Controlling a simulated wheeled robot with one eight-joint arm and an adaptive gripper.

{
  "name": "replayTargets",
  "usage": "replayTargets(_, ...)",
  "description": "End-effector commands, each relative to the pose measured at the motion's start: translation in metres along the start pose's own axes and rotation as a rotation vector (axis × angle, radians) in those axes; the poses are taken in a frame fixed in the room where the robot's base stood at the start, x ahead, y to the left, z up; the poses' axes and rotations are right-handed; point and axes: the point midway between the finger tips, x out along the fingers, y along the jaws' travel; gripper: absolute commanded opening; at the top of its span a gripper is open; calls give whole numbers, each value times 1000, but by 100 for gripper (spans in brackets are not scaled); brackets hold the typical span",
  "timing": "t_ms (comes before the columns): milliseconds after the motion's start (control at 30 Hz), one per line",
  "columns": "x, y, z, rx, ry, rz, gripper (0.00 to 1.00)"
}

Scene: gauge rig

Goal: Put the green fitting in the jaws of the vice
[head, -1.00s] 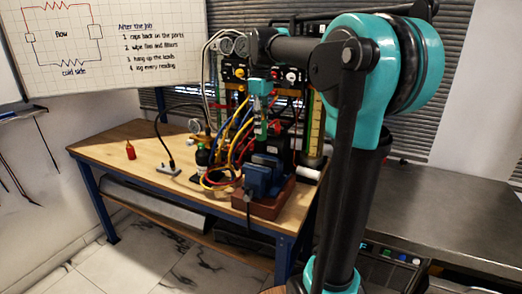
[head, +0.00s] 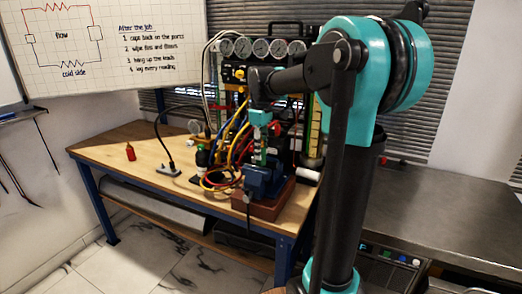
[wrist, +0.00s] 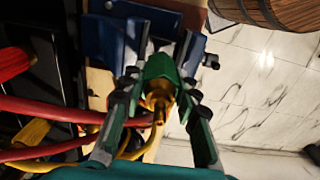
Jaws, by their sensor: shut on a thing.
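The green fitting (wrist: 160,68) is between my gripper's fingertips in the wrist view, with a brass-coloured end toward the camera. My gripper (wrist: 160,84) is shut on it. The blue vice (wrist: 128,22) is just beyond, and the fitting overlaps the gap between its jaws in this view. I cannot tell how deep the fitting sits or whether it touches the jaws. In the head view the vice (head: 264,182) stands on a red-brown block at the bench's front corner. My gripper (head: 260,159) points down right above it; the fitting is hard to make out there.
Red and yellow hoses (wrist: 60,112) run close to my left finger in the wrist view. A gauge panel (head: 262,48) stands behind the vice.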

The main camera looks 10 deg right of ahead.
Motion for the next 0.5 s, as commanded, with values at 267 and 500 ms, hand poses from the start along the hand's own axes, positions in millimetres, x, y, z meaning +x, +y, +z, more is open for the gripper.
replayTargets(267,7,0,0,0,0,0,0)
replayTargets(500,12,0,0,0,0,0,0)
